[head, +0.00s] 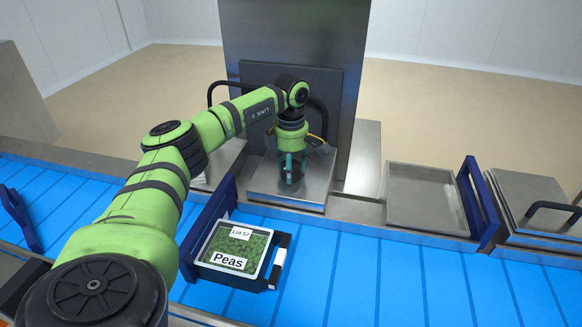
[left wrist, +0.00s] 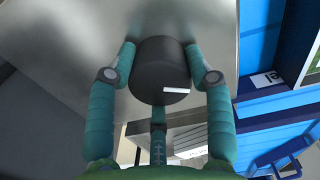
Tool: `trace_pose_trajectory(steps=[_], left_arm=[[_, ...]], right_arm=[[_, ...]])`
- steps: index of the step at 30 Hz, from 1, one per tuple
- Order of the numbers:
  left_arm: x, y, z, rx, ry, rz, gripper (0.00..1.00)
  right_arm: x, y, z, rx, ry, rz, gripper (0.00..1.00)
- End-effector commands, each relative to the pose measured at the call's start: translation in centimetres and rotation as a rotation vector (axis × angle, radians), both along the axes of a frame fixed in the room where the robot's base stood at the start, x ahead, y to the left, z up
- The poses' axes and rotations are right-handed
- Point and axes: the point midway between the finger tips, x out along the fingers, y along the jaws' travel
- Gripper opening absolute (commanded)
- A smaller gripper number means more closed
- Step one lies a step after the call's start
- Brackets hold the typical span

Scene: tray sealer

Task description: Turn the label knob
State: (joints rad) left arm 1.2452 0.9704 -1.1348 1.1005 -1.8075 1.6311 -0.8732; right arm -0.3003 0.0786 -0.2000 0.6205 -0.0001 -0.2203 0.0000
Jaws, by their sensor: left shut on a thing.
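The label knob (left wrist: 158,66) is a dark round knob with a white mark on its face, pointing sideways in the left wrist view. It stands on a metal plate (head: 262,180), which is by the tall machine panel in the head view. My left gripper (head: 290,178) points down at it, and its teal fingers, also in the left wrist view (left wrist: 159,72), close around the knob from both sides. In the head view the fingers mostly hide the knob. My right gripper is in neither view.
A tray of peas (head: 238,246) labelled "Lot 57" and "Peas" sits on the blue conveyor (head: 400,275) in front of the machine. Blue guides (head: 478,203) stand at the belt. An empty metal tray (head: 424,197) and a lid with a black handle (head: 540,195) lie to the right.

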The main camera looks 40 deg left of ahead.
Motion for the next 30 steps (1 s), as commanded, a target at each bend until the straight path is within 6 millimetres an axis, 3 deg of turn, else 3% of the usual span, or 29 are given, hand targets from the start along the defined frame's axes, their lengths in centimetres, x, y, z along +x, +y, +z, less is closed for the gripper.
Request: trace_pose_trajectory(steps=[1,2,3,17,30], left_arm=[[-0.3,-0.1,-0.4,0.0,0.015,-0.001,0.19],[-0.3,-0.1,-0.4,0.0,0.015,-0.001,0.64],[-0.3,0.0,-0.4,0.0,0.014,-0.001,0.76],[0.0,0.0,0.9,0.0,0.001,0.001,0.76],[0.0,-0.1,9.5,0.0,0.002,0.0,0.76]], right_arm=[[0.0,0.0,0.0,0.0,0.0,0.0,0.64],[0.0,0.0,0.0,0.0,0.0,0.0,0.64],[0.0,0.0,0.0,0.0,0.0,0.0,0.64],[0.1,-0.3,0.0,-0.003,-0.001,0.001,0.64],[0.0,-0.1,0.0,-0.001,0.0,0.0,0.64]])
